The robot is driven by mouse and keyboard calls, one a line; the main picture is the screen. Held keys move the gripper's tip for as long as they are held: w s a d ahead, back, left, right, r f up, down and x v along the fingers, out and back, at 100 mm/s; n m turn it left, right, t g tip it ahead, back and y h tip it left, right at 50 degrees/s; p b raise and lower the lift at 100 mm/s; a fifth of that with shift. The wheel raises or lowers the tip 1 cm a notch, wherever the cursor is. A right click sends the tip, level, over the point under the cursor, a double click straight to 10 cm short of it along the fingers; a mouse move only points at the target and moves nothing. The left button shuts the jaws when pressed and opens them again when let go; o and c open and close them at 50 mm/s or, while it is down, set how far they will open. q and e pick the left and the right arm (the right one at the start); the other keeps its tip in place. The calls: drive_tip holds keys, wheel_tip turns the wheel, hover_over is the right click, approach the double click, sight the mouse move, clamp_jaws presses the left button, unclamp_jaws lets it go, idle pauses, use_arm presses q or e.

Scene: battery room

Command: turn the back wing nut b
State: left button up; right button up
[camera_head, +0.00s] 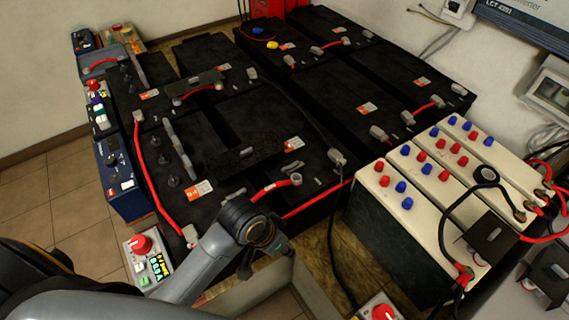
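My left arm reaches in from the lower left, over the front edge of the big black batteries. Its gripper (262,252) shows only as small dark parts below the round wrist joint. I cannot tell whether its fingers are apart, and I see nothing held. My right gripper is not in view. Brass-coloured terminal fittings (520,214) sit at the right ends of the cream-topped batteries (425,200), with red and black cables on them. They are too small to tell whether one is wing nut b. My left gripper is well to the left of them.
Large black batteries (325,95) with grey terminals and red cables fill the middle. Black slotted plates (490,236) lie over some batteries. Control boxes with red knobs (141,244) line the left and front. A wall display (551,92) is at right. Tiled floor (50,190) is clear at left.

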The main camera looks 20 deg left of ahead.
use_arm(q)
drive_tip(key=w+d+r+m, duration=0.2)
drive_tip(key=w+d+r, duration=0.1)
drive_tip(key=w, duration=0.3)
wheel_tip(320, 180, up, 13)
drive_tip(key=g+y, duration=0.3)
hover_over(285, 168)
drive_tip(key=shift+m, duration=0.3)
wheel_tip(285, 168, down, 13)
drive_tip(key=shift+s+f, duration=0.1)
drive_tip(key=shift+f, duration=0.1)
clamp_jaws()
